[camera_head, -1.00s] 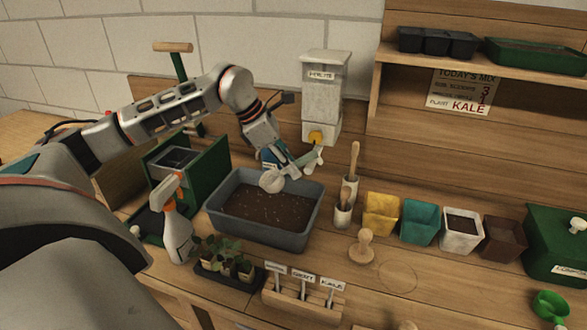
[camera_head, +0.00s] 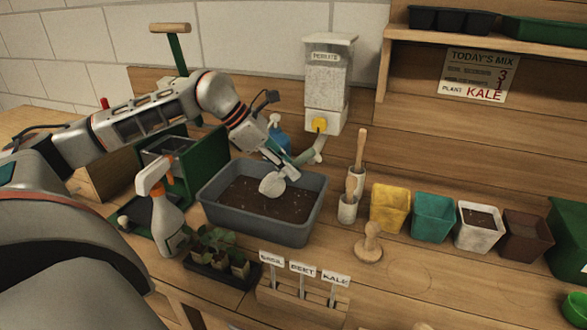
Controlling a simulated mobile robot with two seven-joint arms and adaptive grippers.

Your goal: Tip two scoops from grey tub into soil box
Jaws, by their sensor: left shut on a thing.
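A grey rectangular tub (camera_head: 218,217) stands on the bench in the middle, with dark, pale-specked soil in it. My left gripper (camera_head: 287,168) is above the tub's back right part. It is shut on a scoop with a round, pale bowl (camera_head: 272,187) and a grey-green handle (camera_head: 314,151) slanting up to the right. The bowl is over the soil. I cannot tell whether it touches the soil or what it holds. No separate box labelled as soil is clear; a green box (camera_head: 205,160) stands left of the tub. My right gripper is out of view.
A perlite dispenser (camera_head: 326,85) stands behind the tub. A spray bottle (camera_head: 166,215), seedlings (camera_head: 219,250) and a label rack (camera_head: 302,298) are in front.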

